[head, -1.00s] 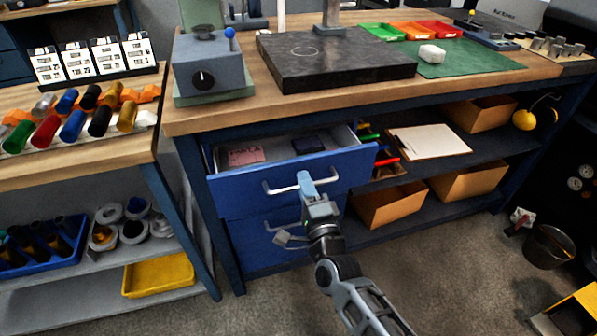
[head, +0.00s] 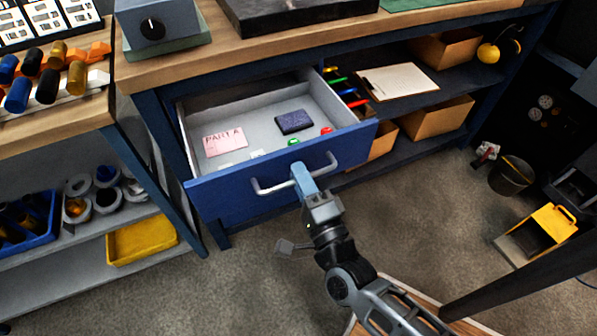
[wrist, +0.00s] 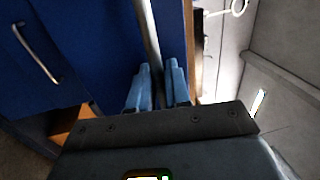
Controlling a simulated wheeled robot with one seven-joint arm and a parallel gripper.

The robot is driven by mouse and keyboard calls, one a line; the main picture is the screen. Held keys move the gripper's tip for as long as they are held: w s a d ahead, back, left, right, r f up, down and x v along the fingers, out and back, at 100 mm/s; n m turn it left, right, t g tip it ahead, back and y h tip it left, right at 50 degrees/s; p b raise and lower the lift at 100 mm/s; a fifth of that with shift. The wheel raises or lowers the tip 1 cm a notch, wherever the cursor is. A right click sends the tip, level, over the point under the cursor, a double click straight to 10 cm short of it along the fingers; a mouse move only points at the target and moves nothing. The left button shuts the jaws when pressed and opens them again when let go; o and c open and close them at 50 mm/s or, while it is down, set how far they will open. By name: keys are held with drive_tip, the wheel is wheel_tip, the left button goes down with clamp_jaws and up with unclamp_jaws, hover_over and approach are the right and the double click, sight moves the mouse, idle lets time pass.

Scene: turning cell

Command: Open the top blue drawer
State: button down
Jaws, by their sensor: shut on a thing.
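The top blue drawer (head: 230,196) stands pulled well out from under the workbench, its inside open to view. Its silver bar handle (head: 268,189) runs across the front, and my gripper (head: 299,172) is shut on that handle. In the wrist view the two blue fingers (wrist: 159,82) close around the handle bar (wrist: 149,35). Inside the drawer lie a pink labelled card (head: 225,142), a dark blue block (head: 294,121), and small green and red pieces. A lower drawer's handle (wrist: 38,53) shows in the wrist view.
The wooden workbench (head: 185,50) is above the drawer. Open shelves at right hold cardboard boxes (head: 437,118) and a clipboard (head: 399,80). A side bench with a yellow tray (head: 142,240) is at left. A bucket (head: 511,175) stands on the floor at right.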

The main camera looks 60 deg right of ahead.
drive_tip(key=shift+f, duration=0.1)
drive_tip(key=c, duration=1.3)
unclamp_jaws()
drive_tip(key=b+v, duration=0.1)
drive_tip(key=v, duration=0.6)
drive_tip(key=shift+s+a, duration=0.3)
drive_tip(key=s+a+r+n+g+y+p, duration=0.1)
drive_tip(key=s+a+r+n+y, duration=0.2)
drive_tip(key=n, duration=0.9)
drive_tip(key=s+a+r+n+g+y+p, duration=0.1)
drive_tip(key=s+a+r+n+y, duration=0.3)
drive_tip(key=s+r+n+y, duration=0.4)
wheel_tip(320, 180, up, 3)
drive_tip(key=s+n+p, duration=0.1)
drive_tip(key=s+n, duration=0.1)
drive_tip(key=n, duration=0.2)
drive_tip(key=shift+n, duration=0.4)
